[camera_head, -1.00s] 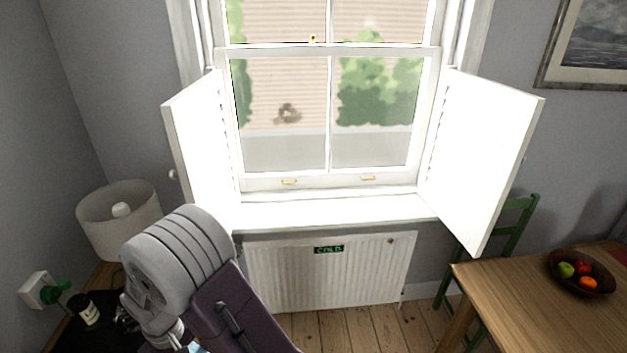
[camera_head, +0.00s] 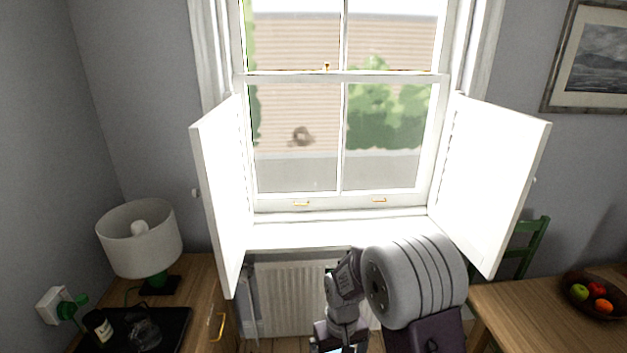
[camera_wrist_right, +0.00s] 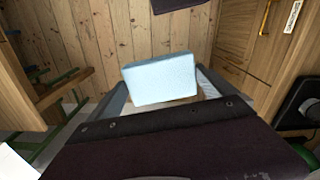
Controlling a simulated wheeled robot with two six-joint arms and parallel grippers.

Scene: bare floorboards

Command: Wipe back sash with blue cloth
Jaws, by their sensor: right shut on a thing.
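The light blue cloth (camera_wrist_right: 160,78) looks like a thick flat block in the right wrist view. My right gripper (camera_wrist_right: 161,95) is shut on it, one grey finger at each side, above the floorboards. In the head view an arm of mine stands in front of the radiator, below the windowsill and apart from the window. The sash window has an upper sash (camera_head: 395,71) and a lower sash (camera_head: 345,198), with a brass catch (camera_head: 326,67) where they meet and two brass lifts. Both sashes look closed. My left gripper is not identifiable.
White shutters stand open at the left (camera_head: 222,190) and right (camera_head: 490,180) of the window. A lamp (camera_head: 140,238) and black tray stand on a wooden cabinet (camera_head: 205,280) at left. A table (camera_head: 530,310) with a fruit bowl (camera_head: 592,294) and green chair are at right.

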